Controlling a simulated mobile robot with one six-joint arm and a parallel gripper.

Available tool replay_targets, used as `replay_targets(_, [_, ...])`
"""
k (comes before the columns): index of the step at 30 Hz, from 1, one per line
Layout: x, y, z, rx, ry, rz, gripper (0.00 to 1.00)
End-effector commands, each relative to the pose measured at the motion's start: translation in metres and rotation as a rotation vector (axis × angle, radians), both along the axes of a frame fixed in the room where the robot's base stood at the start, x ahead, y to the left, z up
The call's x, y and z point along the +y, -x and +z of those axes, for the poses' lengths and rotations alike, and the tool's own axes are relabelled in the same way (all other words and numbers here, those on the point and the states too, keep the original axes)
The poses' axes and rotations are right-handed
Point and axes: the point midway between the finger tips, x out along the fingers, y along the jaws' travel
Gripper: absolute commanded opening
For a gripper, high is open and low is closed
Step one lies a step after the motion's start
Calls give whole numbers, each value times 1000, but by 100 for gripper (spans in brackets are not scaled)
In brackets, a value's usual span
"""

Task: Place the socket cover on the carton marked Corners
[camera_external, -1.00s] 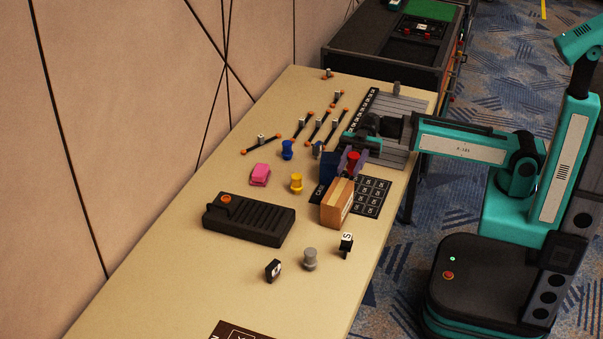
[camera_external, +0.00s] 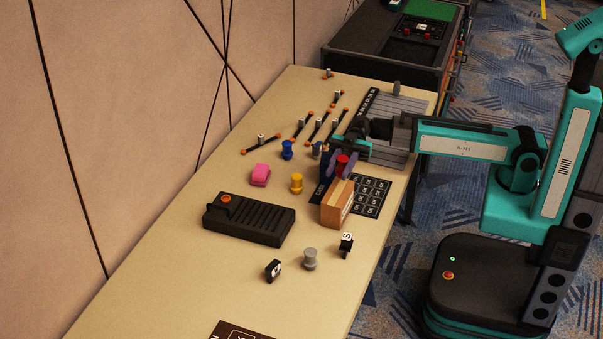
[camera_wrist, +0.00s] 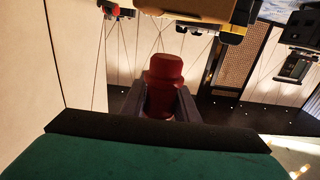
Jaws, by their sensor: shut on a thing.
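A red socket cover (camera_external: 342,163) is gripped between the fingers of my gripper (camera_external: 342,166). In the wrist view the red cover (camera_wrist: 163,85) stands between the two dark fingers (camera_wrist: 160,105). The brown cardboard carton (camera_external: 336,211) with a tape strip stands on the table. The red cover shows just above the carton's far top edge; I cannot tell whether they touch. The carton's marking is too small to read. A tan box-like surface, likely the carton (camera_wrist: 190,8), shows at the top of the wrist view.
A yellow cover (camera_external: 296,183), a blue cover (camera_external: 287,150) and a grey cover (camera_external: 310,259) stand on the table (camera_external: 200,290). The front-left table is mostly clear.

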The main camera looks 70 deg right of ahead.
Motion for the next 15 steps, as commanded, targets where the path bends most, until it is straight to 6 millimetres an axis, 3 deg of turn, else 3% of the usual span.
replay_targets(9, [0, 0, -27, 1, 0, 0, 7])
replay_targets(15, [0, 0, -32, 0, 0, 0, 7])
